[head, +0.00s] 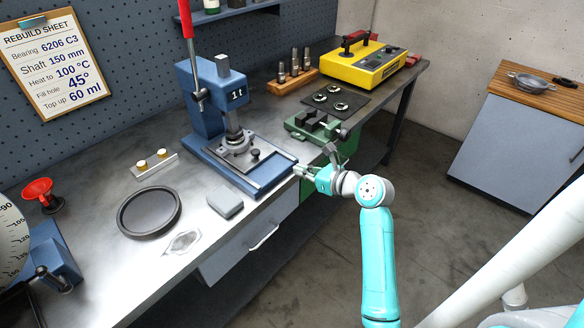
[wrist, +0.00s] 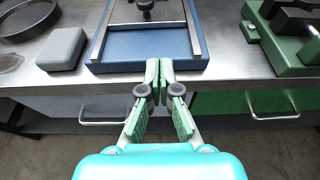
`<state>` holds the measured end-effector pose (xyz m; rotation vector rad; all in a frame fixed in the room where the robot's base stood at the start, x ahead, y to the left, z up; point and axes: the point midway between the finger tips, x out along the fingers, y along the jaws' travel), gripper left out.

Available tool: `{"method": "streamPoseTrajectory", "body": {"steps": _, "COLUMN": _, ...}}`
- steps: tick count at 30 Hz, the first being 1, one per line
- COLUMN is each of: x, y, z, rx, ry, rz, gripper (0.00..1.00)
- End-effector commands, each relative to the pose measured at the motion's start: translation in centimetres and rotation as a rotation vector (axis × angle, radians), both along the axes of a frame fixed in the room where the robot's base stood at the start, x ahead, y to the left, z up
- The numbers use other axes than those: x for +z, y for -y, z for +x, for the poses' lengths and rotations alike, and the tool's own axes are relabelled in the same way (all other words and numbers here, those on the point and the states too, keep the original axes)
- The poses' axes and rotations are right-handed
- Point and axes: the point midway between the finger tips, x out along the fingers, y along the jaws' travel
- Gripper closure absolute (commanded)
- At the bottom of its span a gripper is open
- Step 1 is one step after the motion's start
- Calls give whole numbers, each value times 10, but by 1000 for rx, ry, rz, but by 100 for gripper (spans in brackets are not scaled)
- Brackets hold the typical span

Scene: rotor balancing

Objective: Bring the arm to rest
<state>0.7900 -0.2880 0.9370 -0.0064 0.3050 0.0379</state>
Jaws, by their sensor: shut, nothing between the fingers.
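My gripper (head: 301,170) is at the front edge of the workbench, just off the near corner of the blue press base. In the wrist view my gripper (wrist: 160,66) is shut and empty, its two green fingers together in front of the blue base plate (wrist: 150,50). My arm (head: 376,240) is turquoise and grey and is bent, reaching from the lower right toward the bench.
The bench (head: 110,272) carries a blue press (head: 197,95), a green vise (head: 310,128), a grey block (head: 225,203), a round dark tray (head: 150,212) and a yellow device (head: 365,66). A grey cabinet (head: 515,150) stands at right. Floor between is clear.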

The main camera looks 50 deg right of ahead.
Motion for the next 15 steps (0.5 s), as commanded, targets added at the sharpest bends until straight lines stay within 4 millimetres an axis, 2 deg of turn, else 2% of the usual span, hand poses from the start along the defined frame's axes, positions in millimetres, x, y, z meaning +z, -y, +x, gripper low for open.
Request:
{"method": "streamPoseTrajectory", "body": {"steps": 5, "x": 3, "y": 0, "z": -11, "rx": 0, "ry": 0, "rz": 0, "gripper": 100}}
{"method": "streamPoseTrajectory", "body": {"steps": 15, "x": -2, "y": -5, "z": -13, "rx": 3, "ry": -3, "rz": -18, "gripper": 100}}
